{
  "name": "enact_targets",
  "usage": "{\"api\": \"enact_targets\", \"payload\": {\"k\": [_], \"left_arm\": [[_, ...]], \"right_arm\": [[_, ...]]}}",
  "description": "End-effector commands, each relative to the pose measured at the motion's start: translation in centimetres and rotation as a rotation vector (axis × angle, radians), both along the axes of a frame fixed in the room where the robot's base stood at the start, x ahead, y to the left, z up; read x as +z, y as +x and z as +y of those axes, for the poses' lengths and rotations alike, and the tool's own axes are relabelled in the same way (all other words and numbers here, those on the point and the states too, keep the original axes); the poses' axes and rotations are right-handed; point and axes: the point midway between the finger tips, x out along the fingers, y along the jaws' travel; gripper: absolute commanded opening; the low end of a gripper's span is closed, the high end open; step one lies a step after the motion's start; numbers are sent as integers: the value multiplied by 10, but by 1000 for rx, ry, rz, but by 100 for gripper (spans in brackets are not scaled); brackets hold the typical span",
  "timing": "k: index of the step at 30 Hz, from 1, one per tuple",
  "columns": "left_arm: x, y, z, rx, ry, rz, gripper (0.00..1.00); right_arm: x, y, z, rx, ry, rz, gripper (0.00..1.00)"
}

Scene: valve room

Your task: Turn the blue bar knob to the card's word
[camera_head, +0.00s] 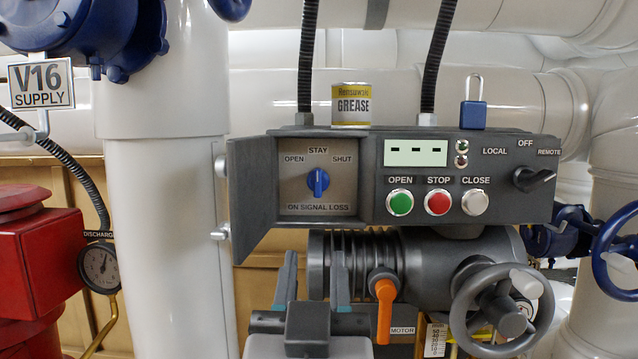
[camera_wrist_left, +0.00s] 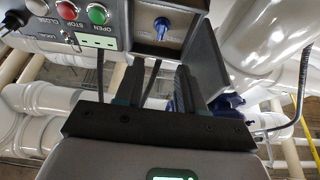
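The blue bar knob (camera_head: 318,182) sits on a tan plate (camera_head: 292,196) in the open recess of the grey control box. Its bar stands about upright, toward STAY. OPEN is printed at its upper left, SHUT at its upper right and ON SIGNAL LOSS below. The knob also shows in the left wrist view (camera_wrist_left: 162,27), beyond the fingertips. My left gripper (camera_head: 314,268) is open and empty, below the recess and apart from the knob. Its two fingers also stand apart in the left wrist view (camera_wrist_left: 158,78). My right gripper is in neither view. I make out no card.
The recess's open door (camera_head: 252,195) stands out at its left. Green, red and white buttons (camera_head: 437,202) and a black selector (camera_head: 533,179) are to the right. An orange lever (camera_head: 385,308) and a grey handwheel (camera_head: 460,310) are below. A grease can (camera_head: 351,106) stands on top.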

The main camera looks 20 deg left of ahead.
Motion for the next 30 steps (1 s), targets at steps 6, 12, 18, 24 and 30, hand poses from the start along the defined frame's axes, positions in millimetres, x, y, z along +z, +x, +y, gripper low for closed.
{"api": "enact_targets", "payload": {"k": [6,12,18,24,30], "left_arm": [[11,13,5,4,-2,1,39],[29,52,16,5,-1,2,39],[47,95,29,4,0,2,39],[59,127,37,1,1,0,39],[62,141,41,0,-1,0,39]], "right_arm": [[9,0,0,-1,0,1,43],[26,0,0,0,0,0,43],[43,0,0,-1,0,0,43],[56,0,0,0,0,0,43],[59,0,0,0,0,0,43]]}}
